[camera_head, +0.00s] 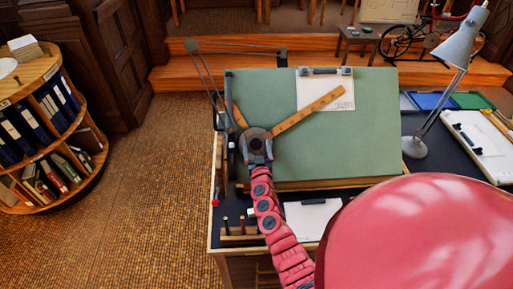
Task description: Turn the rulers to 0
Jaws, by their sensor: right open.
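The green drafting board (345,145) stands on the desk with a drafting machine on it. Its two wooden rulers are turned away from the board's edges: the long ruler (310,108) slants up to the right, and the short ruler (238,113) points up and slightly left. Both meet at the dark round head (254,134) near the board's left edge. My right gripper (257,148) is open at the lower side of the head and hides part of it. I cannot tell if it touches. The scale marks are too small to read. My left gripper is not in view.
A linkage arm (205,75) runs along the board's upper left. A sheet (322,93) is clipped at the board's top. A grey lamp (414,146) stands at right, and a round bookshelf (52,85) at far left. Floor between shelf and desk is clear.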

